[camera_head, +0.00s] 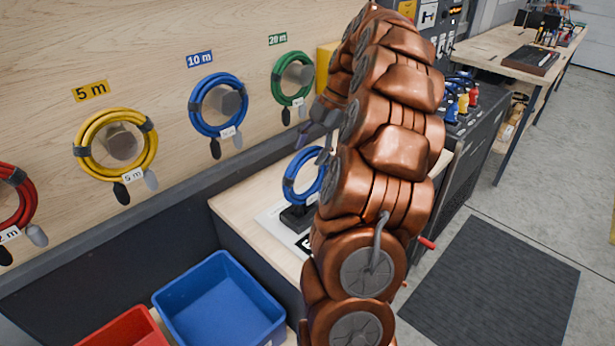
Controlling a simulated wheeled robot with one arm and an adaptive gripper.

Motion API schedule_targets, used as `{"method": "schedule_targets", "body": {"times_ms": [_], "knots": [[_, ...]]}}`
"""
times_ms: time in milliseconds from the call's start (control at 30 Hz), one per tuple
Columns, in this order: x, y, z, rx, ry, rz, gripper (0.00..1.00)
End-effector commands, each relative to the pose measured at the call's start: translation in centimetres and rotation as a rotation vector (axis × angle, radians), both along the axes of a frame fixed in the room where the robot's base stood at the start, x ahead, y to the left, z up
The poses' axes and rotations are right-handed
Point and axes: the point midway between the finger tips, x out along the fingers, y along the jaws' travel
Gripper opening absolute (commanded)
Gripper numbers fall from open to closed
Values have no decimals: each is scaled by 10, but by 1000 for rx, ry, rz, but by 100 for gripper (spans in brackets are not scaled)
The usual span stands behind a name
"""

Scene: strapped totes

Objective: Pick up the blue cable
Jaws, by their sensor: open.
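A coiled blue cable (303,178) stands upright on a small dark stand (298,217) on the wooden bench, partly hidden by my copper arm. A second coiled blue cable (218,104) hangs on a wall peg under the blue "10 m" label (199,59). My gripper (318,130) is only partly seen at the left side of my arm. It is open, above the cable on the stand and right of the hanging one. My arm hides much of it, and I see no cable in it.
A yellow cable (92,131), a green cable (277,79) and a red cable (32,207) hang along the wooden wall. A blue bin (219,300) and a red bin (128,329) sit below. A dark machine stands behind my arm. The floor mat (490,285) is clear.

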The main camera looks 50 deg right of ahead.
Motion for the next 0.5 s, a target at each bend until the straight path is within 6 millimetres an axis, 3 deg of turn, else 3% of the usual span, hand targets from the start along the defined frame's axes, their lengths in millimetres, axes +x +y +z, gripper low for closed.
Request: {"method": "schedule_targets", "body": {"times_ms": [200, 500], "knots": [[2, 6, -13, 4, 1, 1, 62], [3, 7, -17, 1, -1, -1, 62]]}}
